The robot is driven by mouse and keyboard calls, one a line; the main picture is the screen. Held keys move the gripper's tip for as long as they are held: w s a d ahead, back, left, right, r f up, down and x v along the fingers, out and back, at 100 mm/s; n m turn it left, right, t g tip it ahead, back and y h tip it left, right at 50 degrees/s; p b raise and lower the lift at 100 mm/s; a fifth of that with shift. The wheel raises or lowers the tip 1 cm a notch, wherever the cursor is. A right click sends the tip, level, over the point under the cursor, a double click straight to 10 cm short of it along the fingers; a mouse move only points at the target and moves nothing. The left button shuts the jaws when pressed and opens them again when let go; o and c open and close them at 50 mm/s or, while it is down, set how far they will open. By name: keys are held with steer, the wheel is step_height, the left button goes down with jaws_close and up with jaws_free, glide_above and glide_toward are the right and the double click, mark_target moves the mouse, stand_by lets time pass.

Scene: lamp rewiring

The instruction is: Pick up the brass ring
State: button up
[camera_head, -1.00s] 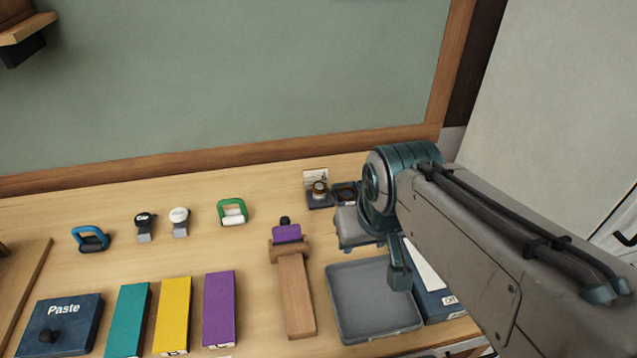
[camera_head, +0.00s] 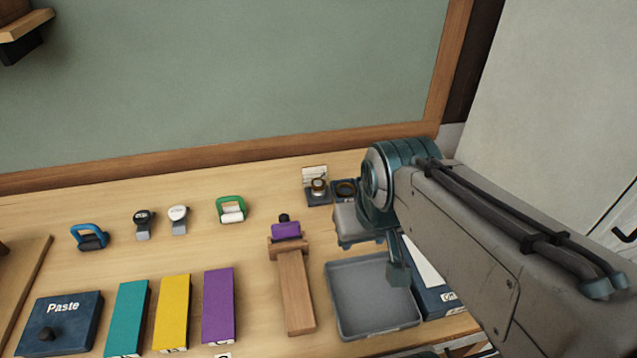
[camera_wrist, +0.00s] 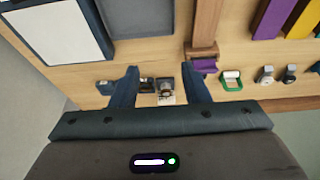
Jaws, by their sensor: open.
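A small brass-coloured ring (camera_head: 319,184) sits on a dark square block near the back of the bench, in front of a small white card. Beside it on the right, a dark holder (camera_head: 346,189) carries a darker round piece. In the wrist view the ring's block (camera_wrist: 165,85) shows small between my fingers, with the card behind it; the ring's detail is too small to tell. My gripper (camera_wrist: 160,68) is open and empty, its two fingers apart on either side of that view. In the head view my arm hides most of the gripper.
A grey tray (camera_head: 373,326) lies at the front right, with a blue box (camera_head: 435,300) beside it. A wooden stand with a purple piece (camera_head: 286,230) is left of the tray. A green-handled tool (camera_head: 231,210) stands farther left. Bare bench lies between.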

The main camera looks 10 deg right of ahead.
steer(key=shift+o, duration=2.2)
steer(key=shift+w+r, duration=0.1)
steer(key=shift+w, duration=0.1)
steer(key=m+g+b, duration=0.4)
steer(key=m+b, duration=0.2)
steer(key=m, duration=1.6)
glide_above(318, 183)
step_height(318, 183, down, 7)
steer(key=f, duration=0.8)
steer(key=shift+w+d+f, duration=0.1)
steer(key=shift+w+d, duration=0.1)
steer(key=shift+d, duration=0.05)
steer(key=shift+s+a+f+p, duration=0.1)
steer(key=shift+f+p, duration=0.35)
steer(key=shift+f, duration=0.9)
steer(key=shift+s+a+f+p, duration=0.1)
steer(key=shift+f+p, duration=0.3)
steer(key=shift+f, duration=0.9)
